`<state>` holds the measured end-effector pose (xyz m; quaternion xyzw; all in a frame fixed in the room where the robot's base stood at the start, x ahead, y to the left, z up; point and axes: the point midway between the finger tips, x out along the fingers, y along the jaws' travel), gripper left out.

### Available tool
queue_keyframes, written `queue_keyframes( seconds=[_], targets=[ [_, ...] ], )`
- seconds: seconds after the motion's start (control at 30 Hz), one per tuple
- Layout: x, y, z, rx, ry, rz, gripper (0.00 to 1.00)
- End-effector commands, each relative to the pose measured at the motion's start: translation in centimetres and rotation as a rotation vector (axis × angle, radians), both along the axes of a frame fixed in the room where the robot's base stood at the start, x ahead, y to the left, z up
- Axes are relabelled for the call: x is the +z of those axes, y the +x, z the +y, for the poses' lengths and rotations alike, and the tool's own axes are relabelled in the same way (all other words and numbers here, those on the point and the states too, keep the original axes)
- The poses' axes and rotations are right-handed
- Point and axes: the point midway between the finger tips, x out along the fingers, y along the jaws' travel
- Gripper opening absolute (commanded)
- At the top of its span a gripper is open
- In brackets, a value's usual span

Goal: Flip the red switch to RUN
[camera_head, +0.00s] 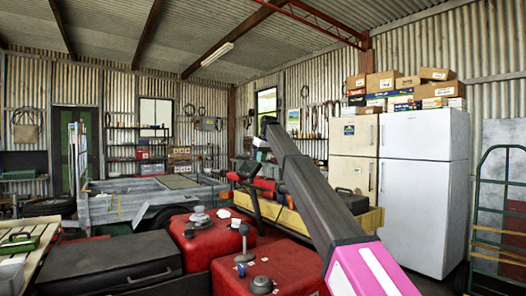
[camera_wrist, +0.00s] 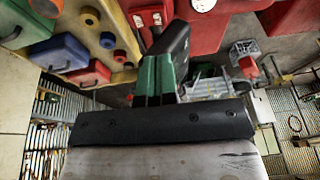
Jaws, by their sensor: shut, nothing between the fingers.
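I cannot make out the red switch for certain in either view. In the wrist view, my gripper (camera_wrist: 157,66) shows as two green fingers close together, shut and empty. A dark, slanted part lies right beside the fingers and hides some of what is behind them. In the head view, my gripper (camera_head: 261,147) is small at the far end of my dark arm, above a dark upright panel (camera_head: 248,171) among red parts. I cannot tell whether it touches anything.
Red tanks (camera_head: 282,268) with grey caps and a black case (camera_head: 108,262) fill the foreground. A grey trailer (camera_head: 115,204) stands at left. Shelves line the back wall.

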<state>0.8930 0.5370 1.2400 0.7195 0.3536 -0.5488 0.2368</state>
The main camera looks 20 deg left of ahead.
Motion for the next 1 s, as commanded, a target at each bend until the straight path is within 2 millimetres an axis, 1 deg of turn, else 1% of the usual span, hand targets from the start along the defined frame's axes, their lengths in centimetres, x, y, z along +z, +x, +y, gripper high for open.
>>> queue_keyframes(
  seconds=[0.03, 0.1, 0.2, 0.33, 0.5, 0.87, 1.0],
  targets=[
    [-1.1, 0.1, 0.2, 0.0, -0.001, 0.002, 0.0],
    [-2.2, 0.2, 0.5, 0.0, -0.001, 0.002, 0.0],
    [-3.6, -0.1, 0.5, 0.0, -0.001, 0.001, 0.0],
    [-4.9, -0.1, 0.7, 0.0, -0.001, 0.001, 0.0],
    [-5.6, -0.2, 0.8, 0.0, -0.001, 0.001, 0.0],
    [-5.7, -0.2, 0.8, 0.0, -0.004, -0.003, 0.0],
    [-6.4, -0.6, 1.1, 0.001, -0.045, -0.053, 0.0]
  ],
)
